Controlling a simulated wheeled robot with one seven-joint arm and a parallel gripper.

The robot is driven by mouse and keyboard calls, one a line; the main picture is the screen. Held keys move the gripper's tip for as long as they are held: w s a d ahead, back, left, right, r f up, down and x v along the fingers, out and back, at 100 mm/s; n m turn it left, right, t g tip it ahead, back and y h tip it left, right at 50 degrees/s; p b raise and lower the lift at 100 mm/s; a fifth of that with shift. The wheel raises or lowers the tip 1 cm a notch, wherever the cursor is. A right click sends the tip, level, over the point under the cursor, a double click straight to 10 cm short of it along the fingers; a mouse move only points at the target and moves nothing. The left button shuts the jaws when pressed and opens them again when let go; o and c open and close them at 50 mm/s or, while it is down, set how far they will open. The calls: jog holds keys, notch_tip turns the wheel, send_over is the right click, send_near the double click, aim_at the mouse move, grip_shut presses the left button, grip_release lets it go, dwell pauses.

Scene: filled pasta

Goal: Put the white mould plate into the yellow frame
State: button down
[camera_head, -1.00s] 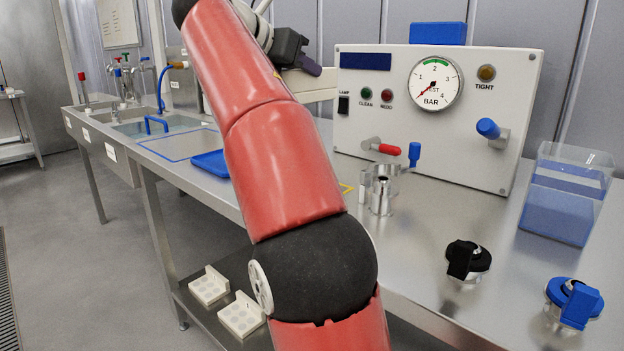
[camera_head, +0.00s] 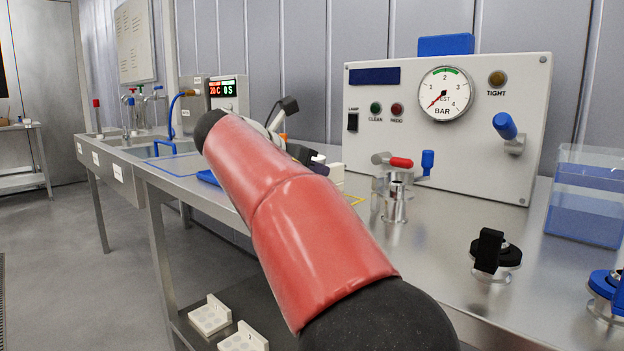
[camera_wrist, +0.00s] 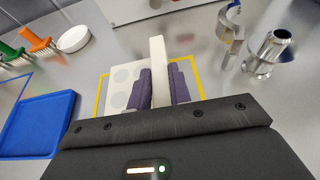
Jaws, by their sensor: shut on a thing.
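The white mould plate (camera_wrist: 120,88), with shallow round hollows and an upright white tab (camera_wrist: 158,62), shows in the wrist view. My gripper (camera_wrist: 161,82) has its purple fingers shut on the tab, one on each side. The plate lies over the yellow frame (camera_wrist: 201,80), a thin yellow outline on the steel table. Yellow shows along the plate's left and right sides. I cannot tell whether the plate touches the table. In the head view my red arm hides most of my gripper; a white piece of the plate (camera_head: 336,172) and a yellow corner (camera_head: 356,200) show beside it.
A blue tray (camera_wrist: 38,125), a round white piece (camera_wrist: 73,39) and orange and green brushes (camera_wrist: 38,42) lie left of the frame. A metal fitting (camera_wrist: 269,52) stands to its right. The gauge panel (camera_head: 440,125) stands behind. More white plates (camera_head: 243,338) lie on the lower shelf.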

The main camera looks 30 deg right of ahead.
jog(key=shift+f, duration=0.35)
jog(key=shift+f, duration=0.2)
jog(key=c, duration=1.3)
grip_release()
